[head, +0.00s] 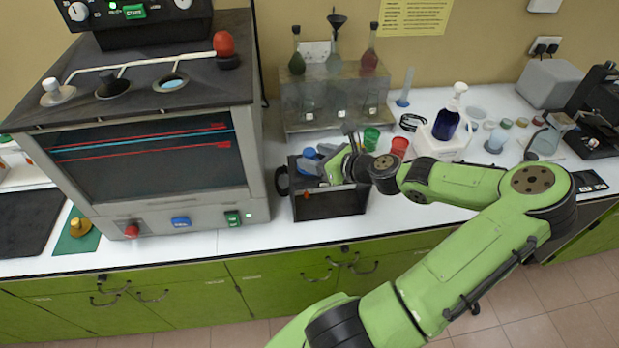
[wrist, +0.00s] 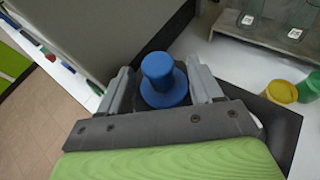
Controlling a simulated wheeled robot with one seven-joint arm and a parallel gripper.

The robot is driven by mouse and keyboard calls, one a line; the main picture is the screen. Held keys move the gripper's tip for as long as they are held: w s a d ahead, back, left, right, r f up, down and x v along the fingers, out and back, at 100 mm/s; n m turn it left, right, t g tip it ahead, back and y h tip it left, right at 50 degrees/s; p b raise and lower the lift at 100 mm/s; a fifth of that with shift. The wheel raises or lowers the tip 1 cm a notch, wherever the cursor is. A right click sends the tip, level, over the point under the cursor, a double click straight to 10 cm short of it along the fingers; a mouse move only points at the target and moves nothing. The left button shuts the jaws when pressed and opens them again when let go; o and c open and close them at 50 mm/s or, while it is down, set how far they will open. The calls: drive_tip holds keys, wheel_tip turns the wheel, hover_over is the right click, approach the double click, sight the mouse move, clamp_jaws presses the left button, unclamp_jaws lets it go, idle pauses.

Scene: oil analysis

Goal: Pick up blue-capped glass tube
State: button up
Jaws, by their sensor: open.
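The blue cap (wrist: 160,78) of the tube shows in the wrist view, a round knob on a wider blue disc. My gripper (wrist: 162,82) is open, with one grey finger on each side of the cap. I cannot tell whether either finger touches it. In the head view the blue cap (head: 310,153) shows over the dark box (head: 330,204), just left of my gripper (head: 325,168). The glass body below the cap is hidden in both views.
A large oven-like machine (head: 150,190) stands close to the left of the box. A glassware rack (head: 300,125) stands behind it. A green cup (head: 371,138) and a red cup (head: 399,147) stand to the right. The counter front edge is clear.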

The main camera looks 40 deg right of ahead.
drive_tip(key=x, duration=0.4)
drive_tip(key=shift+w, duration=0.25)
drive_tip(key=shift+s+r, duration=0.15)
drive_tip(key=shift+c, duration=0.7)
clamp_jaws()
